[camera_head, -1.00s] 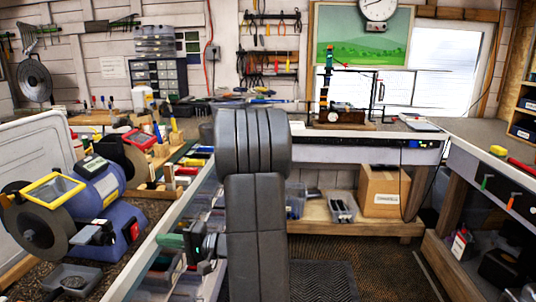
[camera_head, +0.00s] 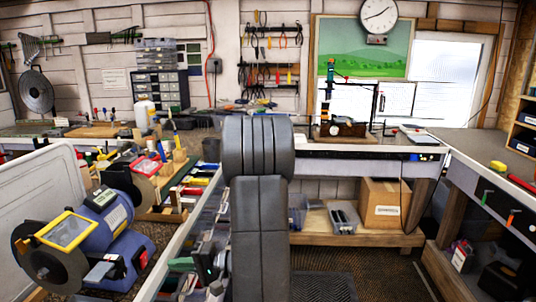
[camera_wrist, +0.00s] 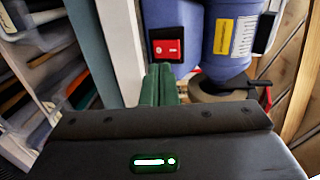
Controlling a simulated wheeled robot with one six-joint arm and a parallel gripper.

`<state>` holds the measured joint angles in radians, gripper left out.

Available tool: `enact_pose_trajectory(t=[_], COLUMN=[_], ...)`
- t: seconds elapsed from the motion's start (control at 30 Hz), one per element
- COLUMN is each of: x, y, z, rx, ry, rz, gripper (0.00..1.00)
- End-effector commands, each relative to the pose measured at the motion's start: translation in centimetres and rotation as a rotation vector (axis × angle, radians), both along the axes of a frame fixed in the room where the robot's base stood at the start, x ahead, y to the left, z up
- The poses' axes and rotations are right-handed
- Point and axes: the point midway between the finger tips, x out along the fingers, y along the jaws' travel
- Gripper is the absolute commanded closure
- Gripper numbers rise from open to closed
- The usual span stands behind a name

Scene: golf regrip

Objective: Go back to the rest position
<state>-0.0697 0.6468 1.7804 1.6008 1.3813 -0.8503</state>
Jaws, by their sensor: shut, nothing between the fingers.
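My gripper's green fingers (camera_wrist: 160,85) show at the middle of the wrist view, pressed together with nothing between them. In the head view my gripper (camera_head: 182,264) is low on the left, beside the left bench's edge and partly hidden by my dark arm. A blue bench grinder (camera_wrist: 231,35) with a red switch (camera_wrist: 167,47) is just beyond the fingers in the wrist view. I cannot tell whether the fingers touch it. The grinder (camera_head: 103,222) stands on the left bench in the head view.
A back bench (camera_head: 365,150) carries an upright fixture (camera_head: 330,100). A right bench (camera_head: 480,150) has drawers. A cardboard box (camera_head: 381,203) and a grey bin (camera_head: 344,217) sit on the low shelf. Dark matting (camera_head: 325,287) covers the open floor between the benches.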

Motion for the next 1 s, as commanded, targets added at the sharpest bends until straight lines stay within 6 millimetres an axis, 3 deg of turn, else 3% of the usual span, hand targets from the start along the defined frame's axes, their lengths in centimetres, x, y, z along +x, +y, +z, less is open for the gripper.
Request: enact_pose_trajectory(t=[0.2, 0.57, 0.73, 0.9, 1.0], x=[-0.1, -0.1, 0.0, 0.1, 0.4], y=[-1.2, -1.2, -0.1, 2.6, 2.7], z=[0.1, 0.2, 0.1, -0.3, -1.1], rx=[0.001, 0.001, 0.002, 0.004, 0.024], ry=[0.000, 0.000, 0.000, 0.000, -0.004], rz=[0.000, 0.001, 0.003, 0.005, -0.001], gripper=[1.00, 1.00, 1.00, 1.00, 1.00])
